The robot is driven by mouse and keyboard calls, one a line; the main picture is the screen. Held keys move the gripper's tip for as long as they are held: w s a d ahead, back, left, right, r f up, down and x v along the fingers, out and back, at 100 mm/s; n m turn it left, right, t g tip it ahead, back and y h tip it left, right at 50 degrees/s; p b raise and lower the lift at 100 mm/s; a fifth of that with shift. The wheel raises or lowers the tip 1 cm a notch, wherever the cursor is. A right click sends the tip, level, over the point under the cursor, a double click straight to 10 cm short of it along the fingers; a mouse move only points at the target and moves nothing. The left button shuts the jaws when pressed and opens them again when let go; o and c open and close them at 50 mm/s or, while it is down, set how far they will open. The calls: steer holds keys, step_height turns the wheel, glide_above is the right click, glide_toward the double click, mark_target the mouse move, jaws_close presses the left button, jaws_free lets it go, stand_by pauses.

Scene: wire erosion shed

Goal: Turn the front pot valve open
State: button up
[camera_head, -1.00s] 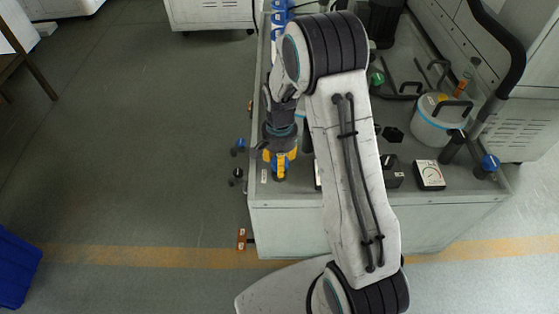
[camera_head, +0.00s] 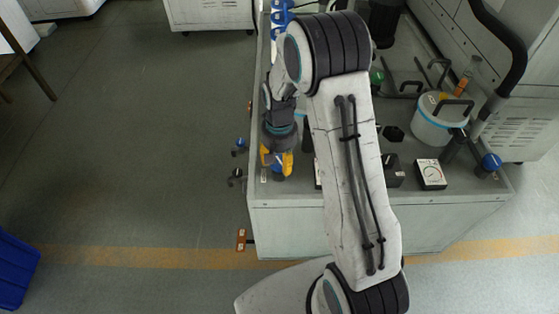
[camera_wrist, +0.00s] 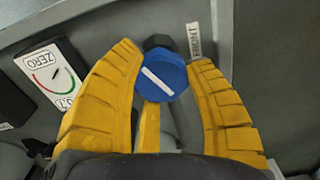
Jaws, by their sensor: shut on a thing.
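The front pot valve has a round blue knob (camera_wrist: 160,75) with a white line across its top, seen in the wrist view. The line slants down to the right in that view. A small label reading FRONT (camera_wrist: 194,41) lies just beside it. My gripper (camera_wrist: 166,62) has its yellow fingers on either side of the knob and is shut on it. In the head view my gripper (camera_head: 277,164) is at the front left corner of the bench top, pointing down, and mostly hides the knob.
A dial box marked ZERO (camera_wrist: 50,76) lies close to my gripper's left finger in the wrist view. The grey bench (camera_head: 290,222) also carries a white pot (camera_head: 433,127), a gauge box (camera_head: 430,174) and another blue knob (camera_head: 490,162).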

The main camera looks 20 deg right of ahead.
mark_target(280, 161)
steer(key=n, duration=0.6)
steer(key=shift+s+f+n+b, duration=0.2)
steer(key=shift+n+b, duration=0.1)
steer(key=shift+b, duration=0.1)
steer(key=n, duration=0.5)
steer(key=shift+n, duration=0.4)
steer(key=o, duration=1.2)
steer(key=shift+r, duration=0.1)
steer(key=shift+w, duration=0.1)
steer(key=shift+r, duration=0.15)
step_height(280, 161, up, 12)
